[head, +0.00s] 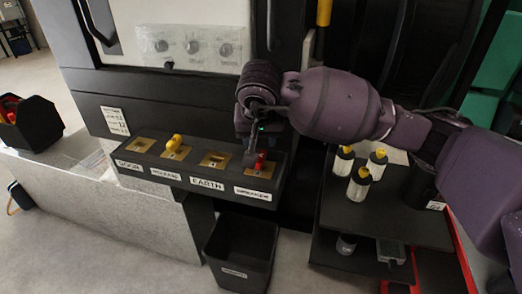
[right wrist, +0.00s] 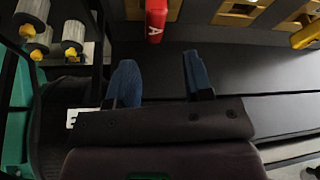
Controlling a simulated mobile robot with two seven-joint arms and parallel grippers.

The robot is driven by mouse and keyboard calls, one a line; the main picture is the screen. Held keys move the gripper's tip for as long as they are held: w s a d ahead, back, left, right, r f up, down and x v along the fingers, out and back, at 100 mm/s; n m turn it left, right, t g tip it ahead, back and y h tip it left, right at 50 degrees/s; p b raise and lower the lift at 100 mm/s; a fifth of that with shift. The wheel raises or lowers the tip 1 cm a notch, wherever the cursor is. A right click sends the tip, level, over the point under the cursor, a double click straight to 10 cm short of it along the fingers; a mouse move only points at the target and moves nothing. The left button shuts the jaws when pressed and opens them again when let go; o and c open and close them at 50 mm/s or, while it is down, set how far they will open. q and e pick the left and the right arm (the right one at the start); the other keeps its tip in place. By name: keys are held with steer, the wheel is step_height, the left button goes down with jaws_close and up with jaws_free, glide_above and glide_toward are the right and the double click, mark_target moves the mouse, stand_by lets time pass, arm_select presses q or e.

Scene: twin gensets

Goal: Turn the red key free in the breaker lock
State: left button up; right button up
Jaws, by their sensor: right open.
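The red key (head: 261,161) stands in the lock marked BREAKER, at the right end of the black lock box (head: 225,186). In the right wrist view the red key (right wrist: 156,20), marked with a letter A, shows at the top, ahead of my fingertips. My right gripper (head: 251,154) is over the breaker lock, close beside the key. In its wrist view the two blue fingers (right wrist: 160,75) are apart with nothing between them, and a gap shows between them and the key. The arm partly hides the breaker plate. My left gripper is not in view.
A yellow key (head: 174,143) stands in the second lock from the left. The EARTH plate (head: 213,159) lies between it and the breaker. Yellow-capped bottles (head: 359,185) stand on a shelf at right. A clear cover (head: 194,47) is above.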

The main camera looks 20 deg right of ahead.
mark_target(260, 154)
steer(key=m, duration=0.1)
steer(key=s+m+h, duration=0.1)
steer(key=m, duration=0.1)
steer(key=shift+a+f+m+g+p, duration=0.15)
steer(key=shift+a+m+g+p, duration=0.15)
steer(key=shift+a+p, duration=0.1)
steer(key=b+x, duration=0.3)
steer(key=x, duration=0.2)
steer(key=shift+f, duration=0.1)
steer(key=shift+w+d+f+b, duration=0.15)
steer(key=shift+f+b, duration=0.1)
steer(key=shift+b, duration=0.15)
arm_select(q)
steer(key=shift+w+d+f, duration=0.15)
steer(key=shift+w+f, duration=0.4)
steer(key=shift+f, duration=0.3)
